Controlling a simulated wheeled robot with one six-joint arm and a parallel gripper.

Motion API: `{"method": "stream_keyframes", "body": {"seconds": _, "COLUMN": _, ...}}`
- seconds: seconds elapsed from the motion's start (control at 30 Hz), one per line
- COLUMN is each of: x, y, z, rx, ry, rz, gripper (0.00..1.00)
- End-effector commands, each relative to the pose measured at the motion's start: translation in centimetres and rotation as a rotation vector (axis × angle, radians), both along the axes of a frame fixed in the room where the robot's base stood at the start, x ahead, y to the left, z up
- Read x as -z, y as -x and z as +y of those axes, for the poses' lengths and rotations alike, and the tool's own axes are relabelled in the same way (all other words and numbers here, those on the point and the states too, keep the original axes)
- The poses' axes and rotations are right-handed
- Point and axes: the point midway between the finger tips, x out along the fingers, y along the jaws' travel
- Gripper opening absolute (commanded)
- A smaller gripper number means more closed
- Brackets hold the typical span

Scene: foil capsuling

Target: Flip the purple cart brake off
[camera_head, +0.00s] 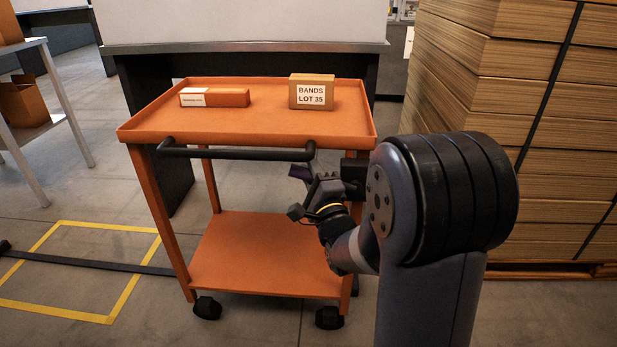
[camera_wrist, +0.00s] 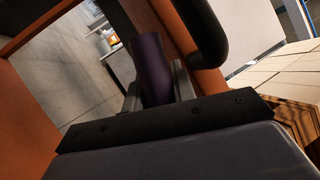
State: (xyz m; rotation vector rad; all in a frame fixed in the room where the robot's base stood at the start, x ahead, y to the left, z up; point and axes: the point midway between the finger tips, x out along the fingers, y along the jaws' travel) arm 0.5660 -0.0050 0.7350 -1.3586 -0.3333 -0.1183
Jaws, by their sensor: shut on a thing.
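The purple cart brake (camera_head: 299,172) is a short dark purple lever near the right end of the orange cart's (camera_head: 250,135) front, below the black push bar. In the wrist view the purple brake (camera_wrist: 151,64) stands between my two fingers. My gripper (camera_head: 314,180) is shut on it; the fingers also show in the wrist view (camera_wrist: 156,90), one on each side of it. The lower part of the brake is hidden by my gripper.
The black push bar (camera_head: 235,153) runs just above my gripper. A carton marked BANDS LOT 35 (camera_head: 312,91) and a flat orange box (camera_head: 215,97) lie on the cart's top. Stacked cardboard (camera_head: 560,170) stands at right.

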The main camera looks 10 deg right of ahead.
Motion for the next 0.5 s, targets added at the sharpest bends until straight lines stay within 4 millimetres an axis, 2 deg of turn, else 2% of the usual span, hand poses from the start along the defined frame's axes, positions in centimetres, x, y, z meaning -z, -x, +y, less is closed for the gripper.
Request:
{"method": "stream_keyframes", "body": {"seconds": 0.47, "x": -0.11, "y": 0.03, "z": -0.09, "rx": 0.001, "ry": -0.013, "rz": -0.003, "gripper": 0.0}}
{"method": "stream_keyframes", "body": {"seconds": 0.5, "x": -0.11, "y": 0.03, "z": -0.09, "rx": 0.001, "ry": -0.013, "rz": -0.003, "gripper": 0.28}}
